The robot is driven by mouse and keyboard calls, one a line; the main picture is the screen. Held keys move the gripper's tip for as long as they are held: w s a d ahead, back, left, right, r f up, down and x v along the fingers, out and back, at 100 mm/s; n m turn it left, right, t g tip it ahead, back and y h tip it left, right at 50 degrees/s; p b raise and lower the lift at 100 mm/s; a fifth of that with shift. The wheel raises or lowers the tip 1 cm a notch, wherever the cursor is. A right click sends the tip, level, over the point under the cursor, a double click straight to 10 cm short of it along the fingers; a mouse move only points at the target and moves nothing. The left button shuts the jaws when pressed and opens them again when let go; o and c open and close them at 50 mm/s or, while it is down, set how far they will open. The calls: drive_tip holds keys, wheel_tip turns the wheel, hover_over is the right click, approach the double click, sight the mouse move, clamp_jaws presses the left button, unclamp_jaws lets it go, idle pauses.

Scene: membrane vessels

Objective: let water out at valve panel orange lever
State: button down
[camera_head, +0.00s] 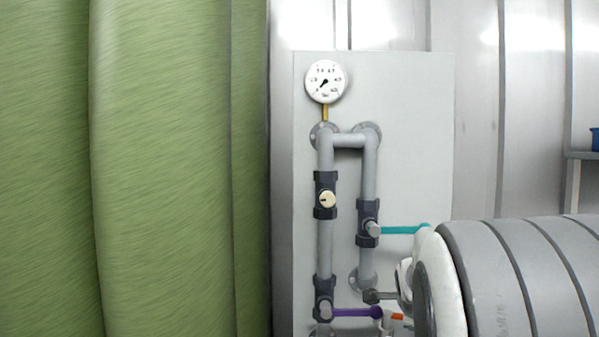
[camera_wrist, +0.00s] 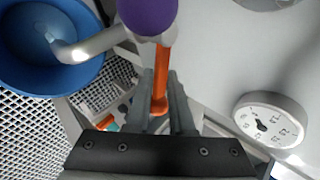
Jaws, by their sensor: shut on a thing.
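The orange lever (camera_wrist: 163,62) runs between the two fingers of my gripper (camera_wrist: 162,92) in the wrist view. The gripper is shut on it. In the head view only a small bit of orange (camera_head: 397,316) shows low on the valve panel (camera_head: 420,110), beside my arm, which hides most of that area. A pressure gauge (camera_head: 325,81) is at the panel's top, its needle pointing to the lower left.
A teal lever (camera_head: 400,230) points right from the right pipe. A purple lever (camera_head: 355,312) is close to the orange one, and a purple end (camera_wrist: 148,14) shows in the wrist view. A blue bucket (camera_wrist: 35,75) is below a pale spout (camera_wrist: 88,46). Green membrane vessels (camera_head: 165,160) stand left.

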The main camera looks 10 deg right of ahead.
drive_tip(key=shift+w+d+f+n+y, duration=0.1)
drive_tip(key=shift+w+d+n+y, duration=0.2)
drive_tip(key=shift+n+y, duration=0.4)
drive_tip(key=shift+w+d+n+t+y+p, duration=0.1)
drive_tip(key=shift+w+n+t+y+p, duration=0.2)
drive_tip(key=shift+n+y, duration=0.4)
drive_tip(key=shift+w+n+t+y+p, duration=0.1)
drive_tip(key=shift+w+n+t+y, duration=0.3)
drive_tip(key=shift+n, duration=0.5)
drive_tip(key=c, duration=0.8)
unclamp_jaws()
drive_tip(key=shift+d+r, duration=0.1)
drive_tip(key=shift+r, duration=0.1)
